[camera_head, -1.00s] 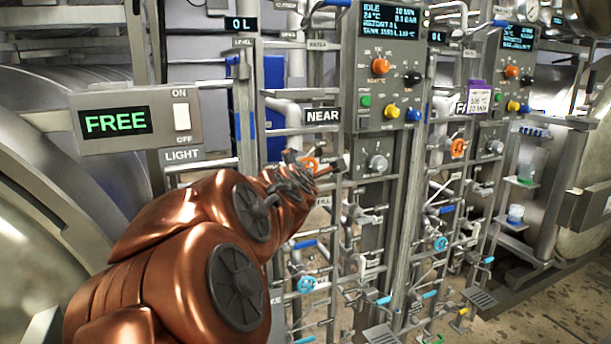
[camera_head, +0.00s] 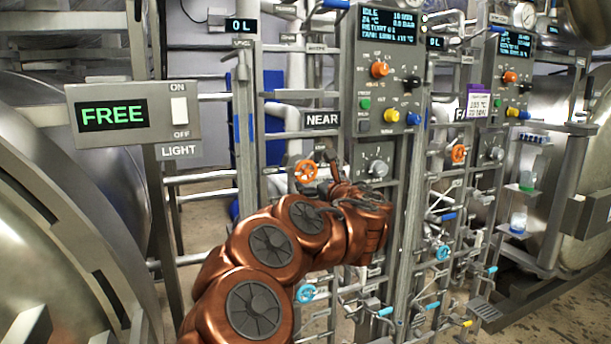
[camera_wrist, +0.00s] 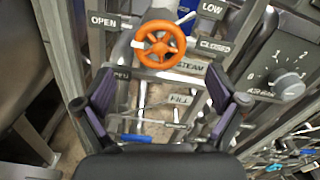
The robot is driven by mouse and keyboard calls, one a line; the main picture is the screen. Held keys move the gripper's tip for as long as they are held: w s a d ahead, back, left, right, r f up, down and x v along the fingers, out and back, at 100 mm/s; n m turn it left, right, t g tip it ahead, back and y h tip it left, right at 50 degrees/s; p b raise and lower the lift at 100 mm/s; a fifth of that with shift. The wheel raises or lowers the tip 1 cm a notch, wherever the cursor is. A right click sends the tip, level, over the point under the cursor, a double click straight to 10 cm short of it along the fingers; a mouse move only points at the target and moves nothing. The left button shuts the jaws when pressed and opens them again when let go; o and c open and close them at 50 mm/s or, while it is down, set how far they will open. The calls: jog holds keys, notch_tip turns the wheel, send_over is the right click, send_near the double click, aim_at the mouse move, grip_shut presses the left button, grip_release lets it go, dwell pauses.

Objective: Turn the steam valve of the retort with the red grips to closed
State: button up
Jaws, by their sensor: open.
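The steam valve of the NEAR panel is an orange handwheel (camera_head: 306,171). It also shows in the wrist view (camera_wrist: 159,45), above a STEAM label, with OPEN at its left and CLOSED at its right. A small pale tab shows at the wheel's left side, pointing toward the OPEN side. My gripper (camera_head: 328,187) is beside this wheel, at its lower right in the head view. In the wrist view my gripper (camera_wrist: 161,80) is open and empty, its fingers spread below the wheel and apart from it. A second orange wheel (camera_head: 459,154) is on the FAR panel. No red grips are discernible.
The NEAR control panel (camera_head: 388,75) with knobs and a grey dial (camera_head: 376,167) stands right of the wheel. Pipes and rails crowd around. A blue handwheel (camera_head: 306,293) is lower down. A FREE display with light switch (camera_head: 180,111) is at left.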

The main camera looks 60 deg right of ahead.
aim_at(308, 173)
jog(key=shift+p+x, duration=0.6)
jog(key=shift+x, duration=3.3)
jog(key=shift+c, duration=0.3)
jog(key=c, duration=1.1)
